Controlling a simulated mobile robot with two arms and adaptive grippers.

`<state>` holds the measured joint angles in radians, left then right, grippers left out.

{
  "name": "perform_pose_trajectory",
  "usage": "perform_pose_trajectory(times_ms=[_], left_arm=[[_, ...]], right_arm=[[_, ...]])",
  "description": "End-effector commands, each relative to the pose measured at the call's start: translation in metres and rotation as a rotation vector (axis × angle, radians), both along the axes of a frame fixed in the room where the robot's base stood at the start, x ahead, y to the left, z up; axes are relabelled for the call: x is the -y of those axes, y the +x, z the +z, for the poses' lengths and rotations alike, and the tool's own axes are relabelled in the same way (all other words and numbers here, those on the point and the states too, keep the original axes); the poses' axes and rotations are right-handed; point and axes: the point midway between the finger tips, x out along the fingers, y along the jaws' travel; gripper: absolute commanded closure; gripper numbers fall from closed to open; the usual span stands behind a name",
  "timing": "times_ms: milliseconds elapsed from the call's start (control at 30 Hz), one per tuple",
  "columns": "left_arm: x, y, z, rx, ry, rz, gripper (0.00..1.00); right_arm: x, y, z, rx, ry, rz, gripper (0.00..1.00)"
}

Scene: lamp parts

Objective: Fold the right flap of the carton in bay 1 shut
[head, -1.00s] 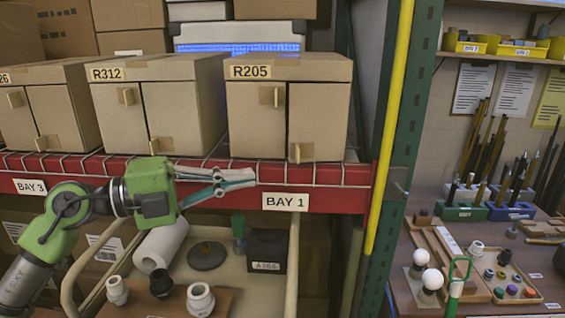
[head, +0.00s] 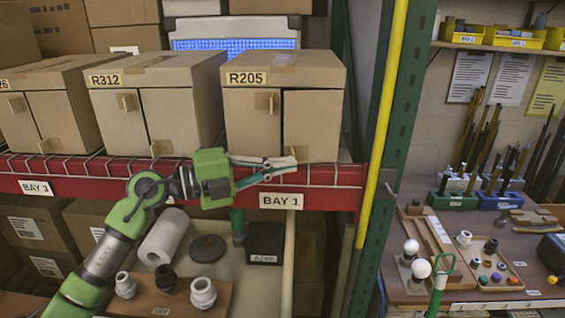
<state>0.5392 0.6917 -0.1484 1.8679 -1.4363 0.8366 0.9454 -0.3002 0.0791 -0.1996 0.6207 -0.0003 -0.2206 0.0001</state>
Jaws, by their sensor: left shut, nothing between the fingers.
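The bay 1 carton R205 (head: 305,68) stands on the red shelf above the BAY 1 label (head: 281,201). Its front has a left flap (head: 245,125) with a tab near the top and a right flap (head: 313,122). A thin dark line runs between them; I cannot tell whether the right flap is fully flush. My left gripper (head: 293,162) is shut and empty. Its fingertips are in front of the bottom left corner of the right flap, covering its low tab; I cannot tell if they touch. My right gripper is out of view.
Carton R312 (head: 155,75) stands to the left on the same wire shelf (head: 325,175). A yellow pole (head: 386,120) and green upright (head: 412,95) stand to the right. Below is a tray with a paper roll (head: 164,237) and lamp sockets (head: 203,292).

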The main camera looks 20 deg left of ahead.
Motion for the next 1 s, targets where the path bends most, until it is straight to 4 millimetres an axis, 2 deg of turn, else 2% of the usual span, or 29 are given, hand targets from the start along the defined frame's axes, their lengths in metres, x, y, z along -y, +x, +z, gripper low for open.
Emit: perform_pose_trajectory(times_ms=[267,533,733,1000], left_arm=[[-0.001,0.001,-0.001,0.0,0.0,-0.003,1.0],[-0.01,0.012,-0.002,-0.001,0.0,-0.088,1.0],[-0.018,0.021,0.001,0.0,-0.001,-0.101,1.0],[-0.018,0.022,0.0,0.001,-0.001,-0.101,1.0]], right_arm=[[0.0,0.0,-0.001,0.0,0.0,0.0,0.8],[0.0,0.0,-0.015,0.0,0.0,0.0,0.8],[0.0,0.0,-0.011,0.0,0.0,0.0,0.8],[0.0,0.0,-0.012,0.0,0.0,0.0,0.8]])
